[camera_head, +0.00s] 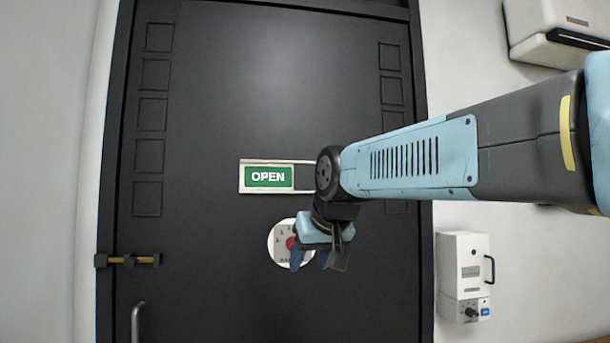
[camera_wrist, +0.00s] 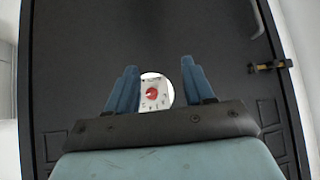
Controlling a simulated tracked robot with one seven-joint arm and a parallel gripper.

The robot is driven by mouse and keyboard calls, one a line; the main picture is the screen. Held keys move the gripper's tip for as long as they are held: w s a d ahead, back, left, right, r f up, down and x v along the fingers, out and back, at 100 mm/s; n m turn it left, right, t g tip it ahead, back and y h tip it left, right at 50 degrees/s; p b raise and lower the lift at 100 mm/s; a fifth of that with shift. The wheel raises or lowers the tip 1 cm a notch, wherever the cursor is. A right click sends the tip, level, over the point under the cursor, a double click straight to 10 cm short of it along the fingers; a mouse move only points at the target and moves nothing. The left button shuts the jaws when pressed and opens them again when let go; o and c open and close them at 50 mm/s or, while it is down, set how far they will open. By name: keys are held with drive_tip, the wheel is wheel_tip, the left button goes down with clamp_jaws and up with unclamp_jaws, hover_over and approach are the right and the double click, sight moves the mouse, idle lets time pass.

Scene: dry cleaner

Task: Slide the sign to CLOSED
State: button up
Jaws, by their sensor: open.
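The sign (camera_head: 268,177) is on the black door (camera_head: 240,110), in a pale frame that runs left to right. It reads OPEN in white on green, at the left part of the frame. A dark part of the frame shows to its right, and my arm hides the frame's right end. My gripper (camera_head: 310,260) is below the sign, in front of a round white plate with a red centre (camera_head: 284,242). In the wrist view my gripper (camera_wrist: 158,70) has its two blue fingers apart, with the plate (camera_wrist: 154,90) showing between them. The sign is not visible there.
A brass latch (camera_head: 128,260) and a metal handle (camera_head: 137,320) are on the door's left side. A white wall box with a knob (camera_head: 462,275) is right of the door. A white unit (camera_head: 560,35) hangs at the upper right. The door face left of the sign is clear.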

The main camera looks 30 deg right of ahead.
drive_tip(key=w+d+r+m+t+h, duration=0.1)
drive_tip(key=w+d+r, duration=0.25)
drive_tip(key=r, duration=0.45)
drive_tip(key=w+d+r+t+h, duration=0.1)
drive_tip(key=w+d+r+t, duration=0.15)
drive_tip(key=d+r, duration=0.4)
drive_tip(key=w+d+r+m+t+h, duration=0.15)
drive_tip(key=w+r, duration=0.25)
drive_tip(key=r, duration=0.5)
drive_tip(key=x, duration=1.4)
drive_tip(key=shift+f+g, duration=0.25)
drive_tip(key=shift+g, duration=0.15)
drive_tip(key=shift+s+d+n, duration=0.1)
drive_tip(key=shift+s+n, duration=0.05)
drive_tip(key=shift+n, duration=0.1)
clamp_jaws()
